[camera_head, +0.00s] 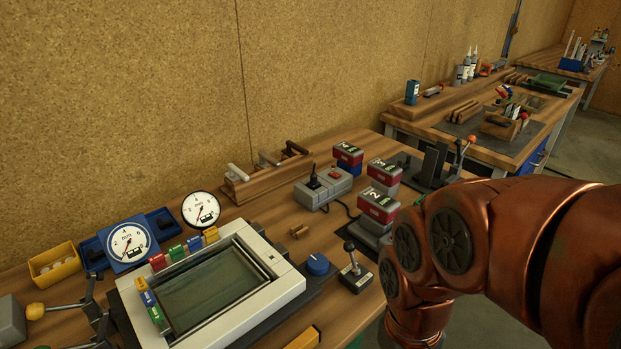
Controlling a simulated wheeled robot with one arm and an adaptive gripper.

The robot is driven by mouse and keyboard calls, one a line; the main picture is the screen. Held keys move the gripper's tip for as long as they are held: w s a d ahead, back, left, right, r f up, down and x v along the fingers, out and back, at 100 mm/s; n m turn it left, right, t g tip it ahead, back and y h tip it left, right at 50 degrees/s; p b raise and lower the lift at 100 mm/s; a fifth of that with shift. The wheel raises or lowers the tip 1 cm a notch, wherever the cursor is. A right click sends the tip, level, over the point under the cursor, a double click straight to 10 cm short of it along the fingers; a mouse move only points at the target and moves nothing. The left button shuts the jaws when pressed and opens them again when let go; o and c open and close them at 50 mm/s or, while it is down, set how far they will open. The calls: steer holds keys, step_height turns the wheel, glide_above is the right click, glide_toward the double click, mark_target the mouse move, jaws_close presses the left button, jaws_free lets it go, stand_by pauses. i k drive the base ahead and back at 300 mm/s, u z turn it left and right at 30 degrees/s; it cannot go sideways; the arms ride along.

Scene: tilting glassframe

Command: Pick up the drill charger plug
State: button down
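I cannot make out a drill charger plug for certain. My copper-coloured arm comes in from the right and bends down past the bench's front edge. My gripper is out of view below the frame.
A framed screen (281,283) fills the bench's front middle, with a blue knob (318,264) and small lever (356,268) to its right. Dial gauges (128,243) and a yellow bin (54,266) stand left. A slotted wooden rack (262,182) is behind. Another bench (450,125) stands farther right.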

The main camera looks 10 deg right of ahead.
mark_target(313, 184)
steer(key=u, duration=0.05)
steer(key=k, duration=0.5)
steer(key=z, duration=1.1)
steer(key=i, duration=0.95)
steer(key=u, duration=2.2)
